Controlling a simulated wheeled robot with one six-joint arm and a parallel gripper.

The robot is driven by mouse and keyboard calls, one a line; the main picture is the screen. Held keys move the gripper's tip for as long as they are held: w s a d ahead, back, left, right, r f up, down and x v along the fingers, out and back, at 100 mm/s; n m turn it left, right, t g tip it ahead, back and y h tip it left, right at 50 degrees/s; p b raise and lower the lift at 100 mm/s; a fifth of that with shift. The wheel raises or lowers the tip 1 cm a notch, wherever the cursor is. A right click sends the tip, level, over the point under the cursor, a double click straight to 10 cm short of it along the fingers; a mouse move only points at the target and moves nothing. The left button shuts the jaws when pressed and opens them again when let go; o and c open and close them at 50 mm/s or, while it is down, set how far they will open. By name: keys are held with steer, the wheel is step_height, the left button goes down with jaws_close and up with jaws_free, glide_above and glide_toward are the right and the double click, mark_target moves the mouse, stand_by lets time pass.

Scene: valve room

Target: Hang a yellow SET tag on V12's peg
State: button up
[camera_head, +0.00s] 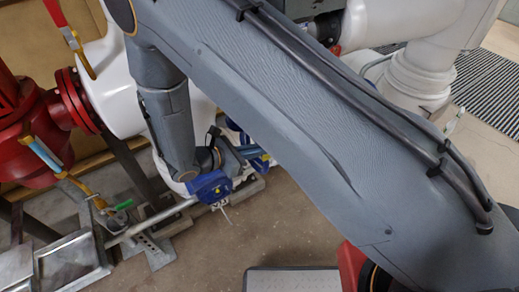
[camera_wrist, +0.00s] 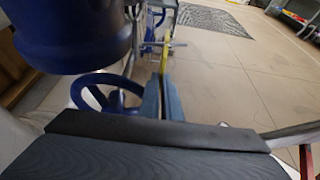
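In the wrist view my gripper (camera_wrist: 163,82) has its two blue-grey fingers close together, with a thin dark gap between them. A narrow yellow strip (camera_wrist: 165,58), which looks like a tag seen edge-on, rises from between the fingertips. A thin pale horizontal rod (camera_wrist: 164,44) crosses at its upper end; I cannot tell whether they touch. No lettering shows, and I cannot tell which valve is V12. In the head view my gripper (camera_head: 258,160) is partly hidden behind my arm, beside a blue round body (camera_head: 210,187).
A blue handwheel (camera_wrist: 105,95) and a large blue cylinder (camera_wrist: 65,35) stand left of the fingers. Red flanged pipework (camera_head: 75,100) and yellow levers (camera_head: 85,188) are at the left in the head view. Open floor (camera_wrist: 230,75) lies to the right.

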steer(key=o, duration=0.4)
steer(key=shift+o, duration=0.2)
